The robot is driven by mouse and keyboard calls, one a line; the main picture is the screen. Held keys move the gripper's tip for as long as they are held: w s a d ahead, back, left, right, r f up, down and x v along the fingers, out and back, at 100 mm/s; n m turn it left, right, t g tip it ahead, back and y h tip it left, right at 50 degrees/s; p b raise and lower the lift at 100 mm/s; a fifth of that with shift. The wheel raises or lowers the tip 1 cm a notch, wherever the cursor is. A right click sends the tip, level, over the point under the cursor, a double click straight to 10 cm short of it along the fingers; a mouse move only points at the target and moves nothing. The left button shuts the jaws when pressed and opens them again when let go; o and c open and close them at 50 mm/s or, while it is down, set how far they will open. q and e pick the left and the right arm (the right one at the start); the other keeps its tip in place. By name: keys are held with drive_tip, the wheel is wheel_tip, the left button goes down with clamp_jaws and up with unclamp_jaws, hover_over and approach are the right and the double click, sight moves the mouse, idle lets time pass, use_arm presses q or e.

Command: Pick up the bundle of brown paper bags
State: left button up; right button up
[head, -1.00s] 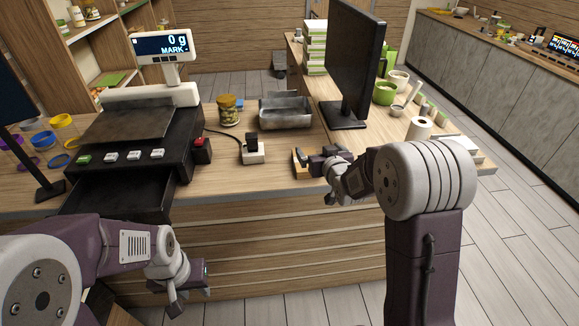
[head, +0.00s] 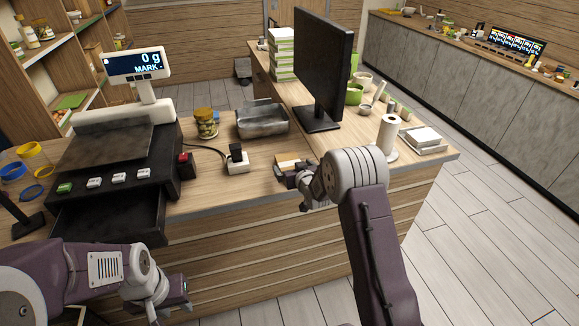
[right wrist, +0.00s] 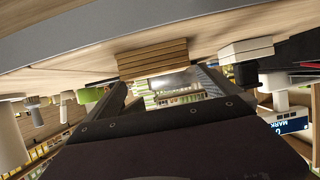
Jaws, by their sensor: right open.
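The bundle of brown paper bags (head: 288,158) lies on the counter top near its front edge, partly hidden by my right gripper in the head view. In the right wrist view the bundle (right wrist: 152,58) shows as a stack of thin brown layers, just beyond the fingertips. My right gripper (head: 284,172) is right at the near side of the bundle. In the right wrist view its two fingers (right wrist: 163,80) are apart with nothing held between them. My left gripper (head: 182,292) hangs low in front of the counter, away from the bundle; its jaw opening is unclear.
A white-and-black block (head: 237,160) stands left of the bundle, with a metal tray (head: 262,121) and jar (head: 206,123) behind. A monitor (head: 323,70) stands behind right. A paper roll (head: 388,134) is to the right. The scale and open drawer (head: 110,218) are left.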

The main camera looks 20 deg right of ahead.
sight(289, 161)
drive_tip(key=p+x, duration=0.1)
drive_tip(key=x, duration=0.3)
drive_tip(key=shift+w+f, duration=0.3)
drive_tip(key=shift+s, duration=0.1)
drive_tip(key=c, duration=1.6)
drive_tip(key=shift+o, duration=0.2)
drive_tip(key=shift+r, duration=0.5)
wheel_tip(289, 161, up, 3)
drive_tip(key=shift+f+b, duration=0.1)
drive_tip(key=shift+b, duration=0.35)
drive_tip(key=s+d+r, duration=0.3)
drive_tip(key=d+r, duration=0.4)
drive_tip(key=d, duration=0.4)
drive_tip(key=shift+s+r+p, duration=0.2)
drive_tip(key=shift+s+p, duration=0.05)
drive_tip(key=shift+p, duration=0.1)
